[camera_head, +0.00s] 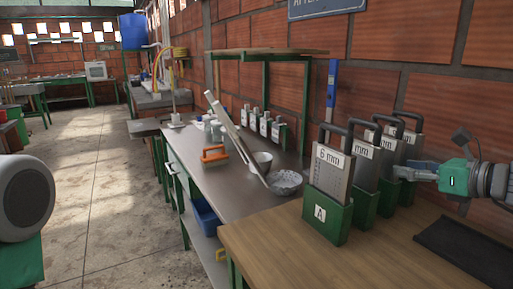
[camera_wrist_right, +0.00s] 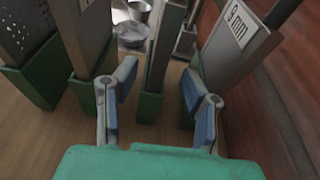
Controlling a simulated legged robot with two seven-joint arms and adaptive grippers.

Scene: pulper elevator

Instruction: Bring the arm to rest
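My right gripper (camera_head: 402,172) comes in from the right edge, close to the row of sieve plates in green holders on the wooden table. In the right wrist view its two blue-padded fingers (camera_wrist_right: 158,108) are spread apart. One green holder with a grey plate (camera_wrist_right: 152,100) stands between or just beyond them; I cannot tell whether they touch it. A plate marked 9 mm (camera_wrist_right: 238,30) is to the right of the fingers. The front plate marked 6 mm (camera_head: 328,172) stands in holder A (camera_head: 328,218). My left gripper is not in view.
The wooden table (camera_head: 275,245) has a dark mat (camera_head: 470,248) at the right. A steel bench (camera_head: 190,150) behind holds an orange-handled tool (camera_head: 214,154), a bowl (camera_head: 285,183) and a leaning board. A brick wall (camera_head: 450,90) stands close on the right.

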